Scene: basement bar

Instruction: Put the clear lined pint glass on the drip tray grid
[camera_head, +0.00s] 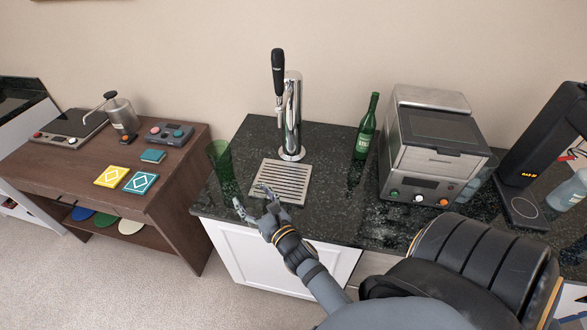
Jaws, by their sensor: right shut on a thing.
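My right gripper (250,196) is at the front left corner of the drip tray (302,194), over the counter's front edge. Its fingers are set apart and closed on a see-through thing that barely shows, seemingly the clear lined pint glass; its outline and lines are too faint to make out. The drip tray has a slatted metal grid (284,179) and lies below the beer tap (291,115); nothing is seen standing on it. My left gripper is not in view.
A green glass (219,160) stands left of the tray, close to my right gripper. A green bottle (366,128) and a steel machine (435,145) stand to the right on the dark counter (335,165). A brown side table (180,163) stands at left.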

